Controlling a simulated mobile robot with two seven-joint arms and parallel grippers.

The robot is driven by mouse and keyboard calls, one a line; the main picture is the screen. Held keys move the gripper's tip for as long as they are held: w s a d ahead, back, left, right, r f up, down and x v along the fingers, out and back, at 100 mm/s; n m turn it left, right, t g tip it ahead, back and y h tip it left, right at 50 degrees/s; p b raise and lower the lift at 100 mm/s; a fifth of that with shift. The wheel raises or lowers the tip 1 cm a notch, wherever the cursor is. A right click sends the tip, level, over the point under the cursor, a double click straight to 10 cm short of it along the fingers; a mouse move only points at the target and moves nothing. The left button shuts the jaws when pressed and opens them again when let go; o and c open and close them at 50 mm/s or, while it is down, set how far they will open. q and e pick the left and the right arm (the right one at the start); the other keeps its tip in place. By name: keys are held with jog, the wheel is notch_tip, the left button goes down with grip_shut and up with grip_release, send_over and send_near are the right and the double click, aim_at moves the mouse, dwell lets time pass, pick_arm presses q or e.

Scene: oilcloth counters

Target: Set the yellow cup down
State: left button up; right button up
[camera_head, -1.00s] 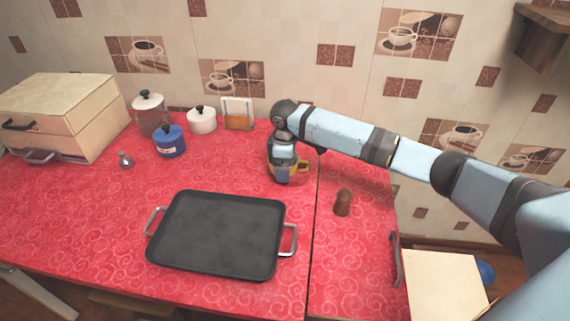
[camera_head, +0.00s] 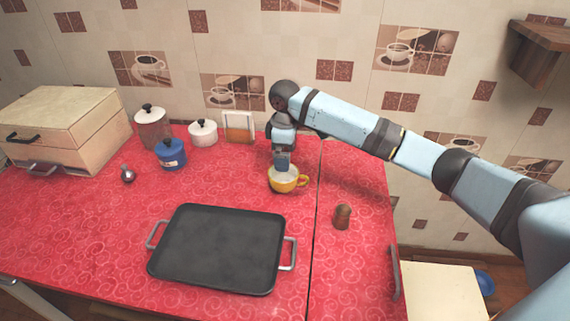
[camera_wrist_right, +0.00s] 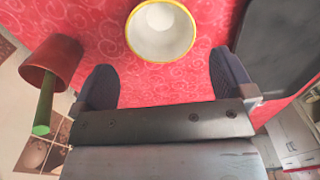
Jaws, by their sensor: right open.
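The yellow cup (camera_head: 288,184) stands upright on the red counter, behind the right part of the black tray. Its handle points right in the head view. In the right wrist view the cup (camera_wrist_right: 161,30) shows its yellow rim and pale inside, beyond the fingertips. My right gripper (camera_head: 282,163) is just above the cup, pointing down. In the right wrist view its two fingers (camera_wrist_right: 164,78) are spread wide with nothing between them. The exact gap between fingers and rim is hard to tell. My left gripper is not in view.
The black tray (camera_head: 218,248) lies in front. A brown shaker (camera_head: 342,217) stands to the right, past a counter seam. Blue (camera_head: 171,154) and white (camera_head: 203,133) pots stand back left. A reddish-brown object with a green stick (camera_wrist_right: 45,85) is near one finger.

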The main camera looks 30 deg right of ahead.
jog(key=shift+r, duration=1.3)
